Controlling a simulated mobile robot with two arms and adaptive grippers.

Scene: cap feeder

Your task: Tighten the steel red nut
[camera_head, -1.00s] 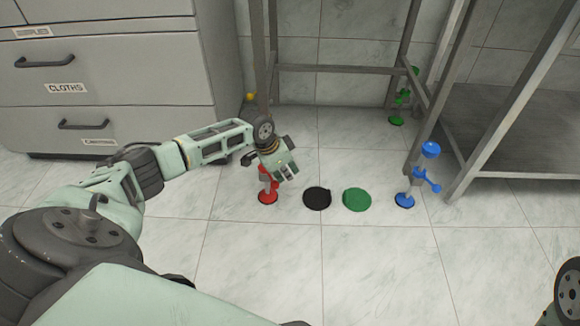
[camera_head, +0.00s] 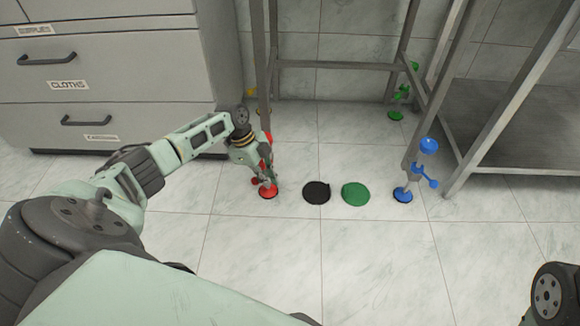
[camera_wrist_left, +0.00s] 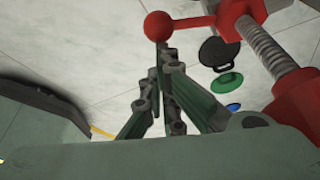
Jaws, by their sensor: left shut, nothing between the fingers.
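The red nut (camera_wrist_left: 240,15) sits on a steel threaded rod (camera_wrist_left: 262,45) in the left wrist view. A short red handle (camera_wrist_left: 192,22) sticks out from it and ends in a red ball (camera_wrist_left: 158,26). A larger red part (camera_wrist_left: 298,100) is at the other end of the rod.
A black disc (camera_head: 316,192) and a green disc (camera_head: 356,196) lie to the right. Grey drawers (camera_head: 110,90) stand at the left. The front floor is clear.

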